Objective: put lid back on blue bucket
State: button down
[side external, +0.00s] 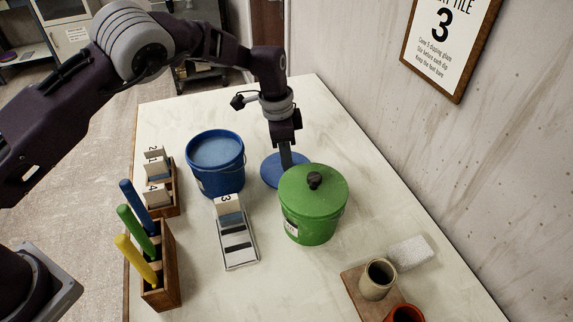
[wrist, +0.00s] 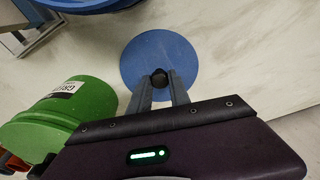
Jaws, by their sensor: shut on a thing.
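The blue bucket (side external: 215,165) stands open on the table, with pale blue contents showing inside. Part of it shows at the top left of the wrist view (wrist: 85,5). The round blue lid (side external: 270,172) is behind the green bucket, at or just above the table; I cannot tell if it touches. In the wrist view the lid (wrist: 158,50) lies beneath my gripper (wrist: 159,80), whose fingers are shut on its dark knob (wrist: 159,76). In the side view my gripper (side external: 287,160) points straight down over the lid.
A green bucket (side external: 313,205) with its lid on stands close to the blue lid. A tile stand (side external: 237,240) is in front of the blue bucket. Wooden racks (side external: 160,265) with coloured tools and cards stand at left. Cups (side external: 378,279) and a white block (side external: 409,252) are at front right.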

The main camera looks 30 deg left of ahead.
notch_tip(320, 180, up, 10)
jog(key=s+a+r, duration=0.7)
jog(key=s+a, duration=0.3)
jog(key=a, duration=0.3)
jog(key=shift+w+d+f, duration=0.1)
jog(key=shift+d+f, duration=0.05)
jog(key=shift+f, duration=1.15)
jog(key=shift+w+d+f, duration=0.1)
jog(key=shift+f, duration=1.2)
jog(key=shift+f, duration=0.15)
jog(key=c, duration=1.1)
grip_release()
jog(key=o, duration=0.4)
jog(key=shift+o, duration=0.2)
